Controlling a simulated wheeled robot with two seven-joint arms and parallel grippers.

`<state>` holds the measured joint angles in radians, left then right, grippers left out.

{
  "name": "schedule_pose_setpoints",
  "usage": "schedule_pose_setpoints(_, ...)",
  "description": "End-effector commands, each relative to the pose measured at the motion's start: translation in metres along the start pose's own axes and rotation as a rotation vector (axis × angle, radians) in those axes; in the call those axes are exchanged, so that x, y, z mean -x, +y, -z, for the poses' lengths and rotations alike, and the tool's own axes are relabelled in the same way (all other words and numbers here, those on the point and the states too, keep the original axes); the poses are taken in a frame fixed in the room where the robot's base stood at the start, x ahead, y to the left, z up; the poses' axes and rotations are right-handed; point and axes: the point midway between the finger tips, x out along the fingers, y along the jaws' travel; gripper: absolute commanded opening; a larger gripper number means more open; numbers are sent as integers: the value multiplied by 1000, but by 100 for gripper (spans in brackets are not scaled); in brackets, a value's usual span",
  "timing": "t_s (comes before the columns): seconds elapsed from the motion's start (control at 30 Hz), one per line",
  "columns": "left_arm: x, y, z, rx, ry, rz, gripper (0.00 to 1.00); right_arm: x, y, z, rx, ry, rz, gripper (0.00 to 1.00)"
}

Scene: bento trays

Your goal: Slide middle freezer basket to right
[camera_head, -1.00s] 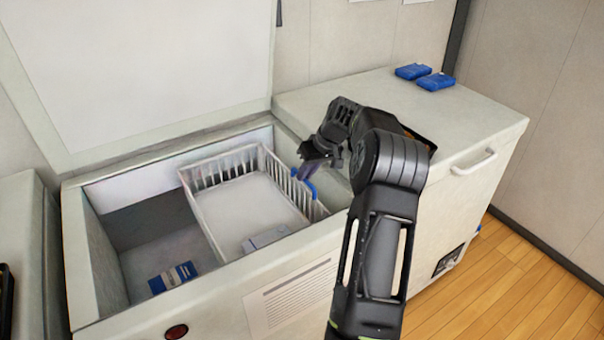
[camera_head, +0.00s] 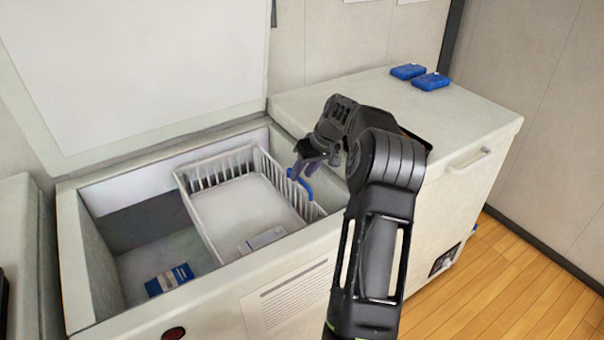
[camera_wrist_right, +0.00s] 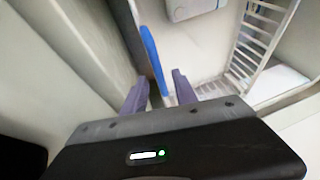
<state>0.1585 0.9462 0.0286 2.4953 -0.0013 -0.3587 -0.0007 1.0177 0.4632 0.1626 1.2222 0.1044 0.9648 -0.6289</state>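The white wire basket (camera_head: 215,160) sits inside the open chest freezer (camera_head: 85,270), against its right side, with a wide gap to its left. A blue handle (camera_head: 300,184) stands on the basket's right side; it also shows in the right wrist view (camera_wrist_right: 153,58). My left gripper is out of view.
A blue and white packet (camera_head: 170,280) lies on the freezer floor left of the basket. A pale box (camera_head: 262,240) lies inside the basket. The raised lid (camera_head: 140,70) stands behind. Two blue packs (camera_head: 430,81) rest on the closed right section.

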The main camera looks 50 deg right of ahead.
Motion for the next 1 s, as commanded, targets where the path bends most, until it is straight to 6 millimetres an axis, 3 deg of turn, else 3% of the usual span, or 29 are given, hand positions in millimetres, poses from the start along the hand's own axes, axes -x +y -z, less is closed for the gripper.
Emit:
schedule_pose_setpoints(0.3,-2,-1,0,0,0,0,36,51,1,0,0,2,-3,34)
schedule_pose_setpoints(0.43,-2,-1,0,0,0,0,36,65,1,0,0,2,-2,34)
schedule_pose_setpoints(0.73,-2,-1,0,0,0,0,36,68,0,0,0,0,-1,34)
schedule_pose_setpoints(0.87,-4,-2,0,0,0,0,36,65,-4,2,7,1,4,24)
schedule_pose_setpoints(1.0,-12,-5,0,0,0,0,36,59,-26,13,49,15,23,13)
